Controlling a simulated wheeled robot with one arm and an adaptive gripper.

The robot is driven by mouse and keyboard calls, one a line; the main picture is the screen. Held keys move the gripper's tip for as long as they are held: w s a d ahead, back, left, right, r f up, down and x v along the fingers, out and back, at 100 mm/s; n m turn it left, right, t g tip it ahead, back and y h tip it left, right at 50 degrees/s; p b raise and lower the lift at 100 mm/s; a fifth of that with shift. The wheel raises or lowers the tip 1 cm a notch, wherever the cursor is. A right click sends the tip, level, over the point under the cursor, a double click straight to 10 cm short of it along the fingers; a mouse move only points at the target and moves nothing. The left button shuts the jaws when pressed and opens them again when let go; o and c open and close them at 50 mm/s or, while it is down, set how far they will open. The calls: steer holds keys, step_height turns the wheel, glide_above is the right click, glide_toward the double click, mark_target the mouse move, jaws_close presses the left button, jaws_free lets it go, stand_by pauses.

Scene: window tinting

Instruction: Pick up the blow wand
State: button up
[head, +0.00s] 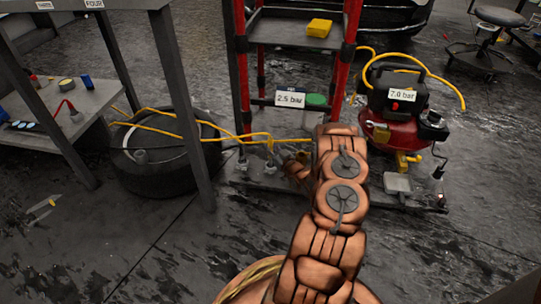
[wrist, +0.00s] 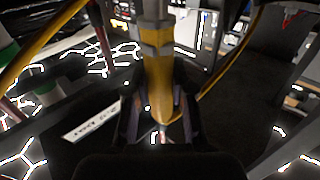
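The blow wand (wrist: 158,82) appears to be the yellow and dark tool in the middle of the wrist view, narrowing to a pale tip low in the picture. My gripper (wrist: 159,108) has its dark fingers on either side of the yellow body. I cannot tell whether they touch it or are apart from it. In the head view my copper arm reaches to the lower part of the red-posted rack, and my gripper (head: 297,170) is small and partly hidden there. The wand cannot be made out clearly in the head view.
A red compressor (head: 395,134) labelled 7.0 bar stands to the right. A "2.5 bar" label (head: 290,99) is on the rack. A workbench (head: 97,97) stands left; the front floor is mostly clear.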

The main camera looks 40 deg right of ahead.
jaws_close()
steer(key=shift+r, duration=0.1)
